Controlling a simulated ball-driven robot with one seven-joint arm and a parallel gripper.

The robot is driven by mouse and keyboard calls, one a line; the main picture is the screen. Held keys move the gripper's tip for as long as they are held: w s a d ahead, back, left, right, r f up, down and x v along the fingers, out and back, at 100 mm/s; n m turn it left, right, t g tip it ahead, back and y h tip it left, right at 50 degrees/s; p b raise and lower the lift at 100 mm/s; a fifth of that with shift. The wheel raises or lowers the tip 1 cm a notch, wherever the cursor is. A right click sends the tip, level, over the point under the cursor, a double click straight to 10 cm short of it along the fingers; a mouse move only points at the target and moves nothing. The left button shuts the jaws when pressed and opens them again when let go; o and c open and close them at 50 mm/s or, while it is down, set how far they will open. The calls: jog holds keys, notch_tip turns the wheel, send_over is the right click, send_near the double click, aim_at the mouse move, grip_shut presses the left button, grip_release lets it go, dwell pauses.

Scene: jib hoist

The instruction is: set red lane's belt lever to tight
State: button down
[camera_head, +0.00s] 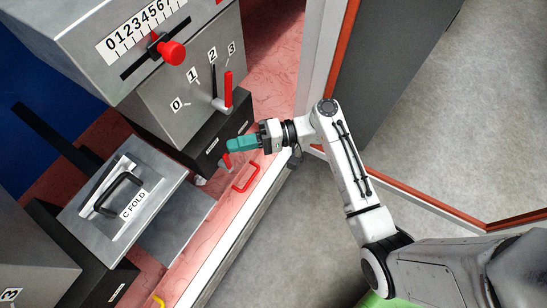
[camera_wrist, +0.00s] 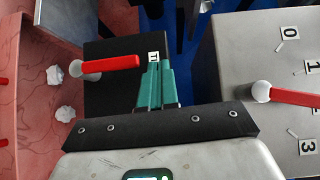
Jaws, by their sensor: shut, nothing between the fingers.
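My gripper (camera_head: 230,145) has teal fingers, shut and empty, beside the black base (camera_head: 212,128) under the numbered machine. A small red lever (camera_head: 226,160) shows just under the fingertips in the head view, partly hidden by them. In the wrist view the red lever (camera_wrist: 108,64) lies level, from a grey ball pivot at its left to a free end close by the left side of my fingertips (camera_wrist: 153,70). I cannot tell whether they touch. A small white label (camera_wrist: 153,57) on the black base sits at the fingertips; only part of its lettering shows, probably a T.
A larger red lever (camera_head: 228,90) stands by the dial marked 0 to 3, right of my fingers in the wrist view (camera_wrist: 295,96). A red slider knob (camera_head: 172,52), a red handle (camera_head: 246,177) and a C FOLD lid (camera_head: 150,180) are nearby. White crumpled bits (camera_wrist: 65,114) lie on the red surface.

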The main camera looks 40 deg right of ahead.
jog(key=s+r+p, duration=0.4)
jog(key=s+r, duration=0.5)
jog(key=s, duration=0.5)
jog(key=shift+d+r+p, duration=0.3)
jog(key=shift+r, duration=0.05)
jog(key=s+d+f+n+g+h, duration=0.2)
jog(key=s+f+g+h, duration=0.1)
jog(key=f+h, duration=0.25)
jog(key=s+d+f+n+g+h, duration=0.1)
jog(key=s+d+f+g+h, duration=0.25)
jog(key=f+h, duration=0.2)
jog(key=s+d+r+n+h, duration=0.2)
jog(key=s+d+h, duration=0.1)
jog(key=d+h, duration=0.2)
notch_tip(320, 180, up, 15)
jog(key=p, duration=1.5)
jog(key=shift+r+p, duration=0.2)
jog(key=shift+p, duration=0.2)
jog(key=shift+f+g, duration=0.1)
jog(key=shift+g, duration=0.15)
